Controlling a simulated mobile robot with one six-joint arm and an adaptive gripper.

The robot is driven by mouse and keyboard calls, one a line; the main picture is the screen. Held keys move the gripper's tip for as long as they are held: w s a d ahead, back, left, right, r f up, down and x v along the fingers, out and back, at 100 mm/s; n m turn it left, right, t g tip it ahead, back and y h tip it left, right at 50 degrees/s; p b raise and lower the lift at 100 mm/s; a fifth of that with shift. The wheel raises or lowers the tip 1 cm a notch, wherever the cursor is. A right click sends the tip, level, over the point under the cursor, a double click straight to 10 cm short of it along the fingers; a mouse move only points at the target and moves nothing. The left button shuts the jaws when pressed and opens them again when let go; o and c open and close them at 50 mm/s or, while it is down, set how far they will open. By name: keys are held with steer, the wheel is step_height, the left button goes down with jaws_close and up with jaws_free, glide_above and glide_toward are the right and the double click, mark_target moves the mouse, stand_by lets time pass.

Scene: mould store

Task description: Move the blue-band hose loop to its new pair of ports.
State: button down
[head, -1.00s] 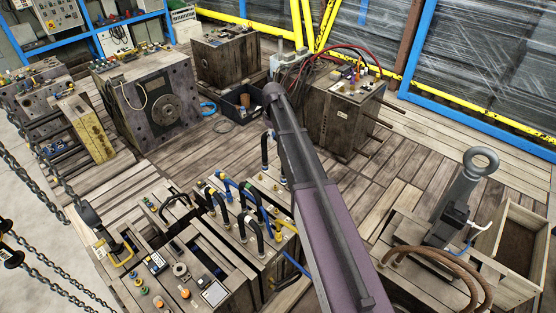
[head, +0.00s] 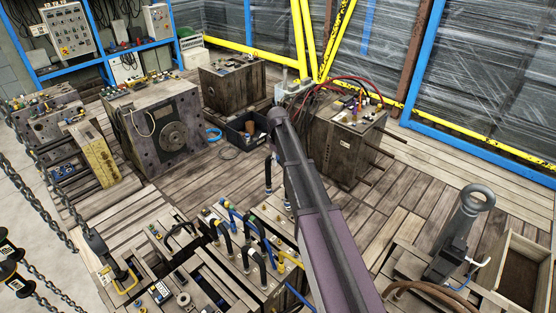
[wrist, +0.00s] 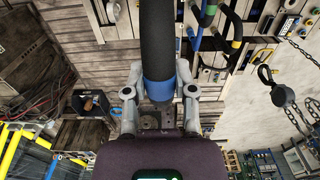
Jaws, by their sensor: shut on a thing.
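My gripper (wrist: 158,92) is shut on a thick black hose with a blue band (wrist: 157,84); a finger stands on each side of the band. In the head view the gripper is hidden behind my arm. A black hose length (head: 268,175) with a blue part hangs beside the arm, which looks like the held loop. Whether its lower end touches the mould below cannot be told. The front mould (head: 216,288) carries several other black hose loops, with blue and yellow bands, and small ports on its top. Blue, green and yellow bands also show at the wrist view's upper right (wrist: 207,15).
A dark bin (head: 240,138) and a mould with red hoses (head: 345,140) stand beyond my arm. Large moulds (head: 160,125) stand at the left. Chains (head: 40,190) hang at the left edge. An eyebolt lifting piece (head: 462,225) and open wooden box (head: 522,275) are at right.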

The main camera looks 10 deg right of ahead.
steer(key=shift+s+d, duration=0.1)
steer(key=shift+s, duration=0.15)
steer(key=shift+s+d, duration=1.6)
steer(key=shift+s, duration=1.65)
step_height(320, 180, down, 27)
steer(key=b, duration=2.7)
steer(key=shift+d+f+b, duration=0.1)
steer(key=shift+f+b, duration=0.75)
